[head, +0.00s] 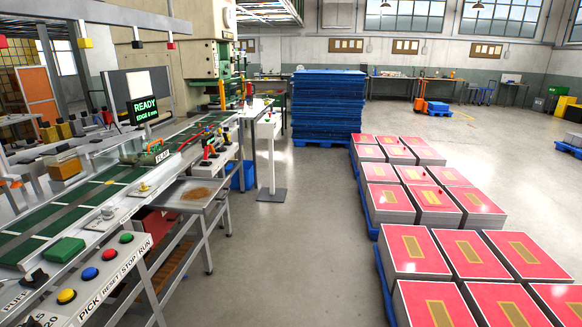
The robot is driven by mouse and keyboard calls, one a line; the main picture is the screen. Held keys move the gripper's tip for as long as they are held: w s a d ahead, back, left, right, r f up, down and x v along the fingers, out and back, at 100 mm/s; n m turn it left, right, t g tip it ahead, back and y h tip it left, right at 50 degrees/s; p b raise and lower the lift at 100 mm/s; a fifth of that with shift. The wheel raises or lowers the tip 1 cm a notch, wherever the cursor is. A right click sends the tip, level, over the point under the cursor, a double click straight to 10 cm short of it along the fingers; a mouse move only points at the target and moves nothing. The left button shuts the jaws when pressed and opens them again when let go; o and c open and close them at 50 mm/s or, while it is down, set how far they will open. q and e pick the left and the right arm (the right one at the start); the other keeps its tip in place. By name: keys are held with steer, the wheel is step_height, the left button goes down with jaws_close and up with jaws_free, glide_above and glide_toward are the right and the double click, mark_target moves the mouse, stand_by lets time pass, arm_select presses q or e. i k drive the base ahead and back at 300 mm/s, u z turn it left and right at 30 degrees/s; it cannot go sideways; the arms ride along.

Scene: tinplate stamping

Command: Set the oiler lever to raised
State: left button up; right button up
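I cannot pick out for certain which part is the oiler lever. A small device with an orange-red handle (155,144) stands on the conveyor line, with a small dark-lettered label (162,156) beside it. A group of red-and-black knobs or levers (212,152) stands to its right at the line's edge. At this size I cannot read whether any lever is raised or lowered. Neither of my grippers is in view.
The green-belted conveyor (60,221) runs along the left. A button panel (95,274) is at front left. A sign (143,109) reads READY. A white pedestal (270,160) stands beyond. Stacks of red sheets (415,250) fill the right. The grey floor between is clear.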

mark_target(206, 160)
steer(key=i, duration=1.15)
steer(key=u, duration=0.55)
steer(key=i, duration=1.75)
steer(key=u, duration=0.9)
steer(key=i, duration=0.45)
steer(key=u, duration=0.45)
